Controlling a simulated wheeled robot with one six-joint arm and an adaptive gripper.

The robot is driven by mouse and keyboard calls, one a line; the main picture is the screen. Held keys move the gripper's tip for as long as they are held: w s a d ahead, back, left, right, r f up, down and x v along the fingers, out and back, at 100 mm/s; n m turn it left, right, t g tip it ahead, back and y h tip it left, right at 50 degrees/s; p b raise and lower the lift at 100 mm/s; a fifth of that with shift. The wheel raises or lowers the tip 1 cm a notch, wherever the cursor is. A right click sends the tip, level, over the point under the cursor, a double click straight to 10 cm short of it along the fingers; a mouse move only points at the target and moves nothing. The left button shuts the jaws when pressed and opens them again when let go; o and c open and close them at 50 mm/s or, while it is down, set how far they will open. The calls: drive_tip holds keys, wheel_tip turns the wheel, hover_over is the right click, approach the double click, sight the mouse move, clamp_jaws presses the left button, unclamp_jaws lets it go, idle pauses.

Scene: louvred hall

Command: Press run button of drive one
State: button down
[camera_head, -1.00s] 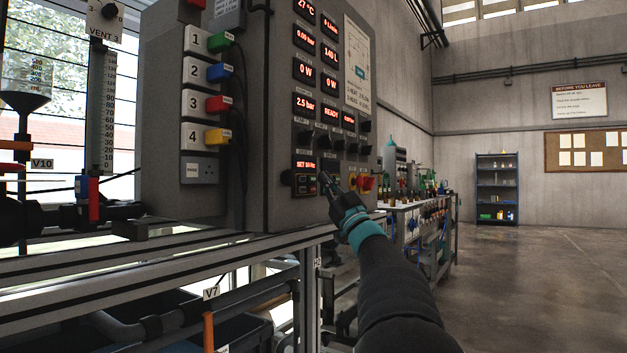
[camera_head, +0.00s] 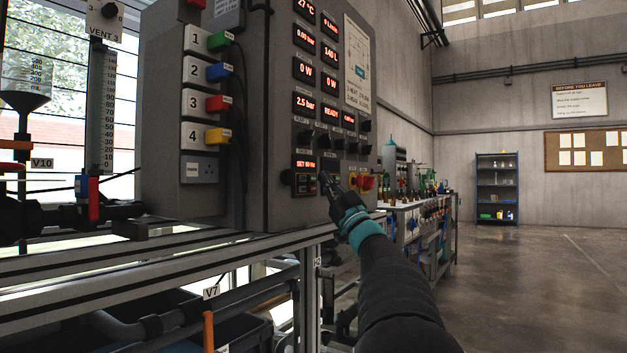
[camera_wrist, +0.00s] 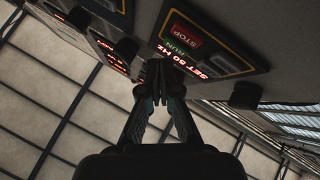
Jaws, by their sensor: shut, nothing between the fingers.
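A drive panel with a lit red "SET 50 Hz" display (camera_head: 305,164) and small buttons sits low on the grey cabinet in the head view. In the wrist view its green RUN button (camera_wrist: 181,45) lies between the red STOP button (camera_wrist: 187,29) and the lit display. I cannot read a drive number. My gripper (camera_head: 324,178) is shut and empty, at the right edge of this panel in the head view. In the wrist view the closed fingertips (camera_wrist: 160,68) are close to the panel, beside the display and RUN button. I cannot tell whether they touch it.
Black knobs (camera_head: 338,145) are just above my gripper. A red knob on a yellow plate (camera_head: 365,182) is close to its right. A metal frame rail (camera_head: 220,240) runs below the cabinet. A bench with bottles (camera_head: 405,203) stands behind; open floor (camera_head: 530,280) lies right.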

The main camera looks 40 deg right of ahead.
drive_tip(key=shift+w, duration=0.15)
drive_tip(key=shift+w+a, duration=0.15)
drive_tip(key=shift+w, duration=0.1)
drive_tip(key=shift+w+a, duration=0.15)
drive_tip(key=shift+w, duration=0.15)
idle(1.0)
drive_tip(key=shift+s, duration=0.1)
drive_tip(key=shift+s+d+b, duration=0.3)
drive_tip(key=shift+s, duration=0.3)
drive_tip(key=s, duration=0.1)
drive_tip(key=s+d, duration=0.1)
drive_tip(key=s, duration=0.1)
drive_tip(key=s+d+b, duration=0.1)
drive_tip(key=shift+s, duration=0.35)
idle(0.3)
idle(0.7)
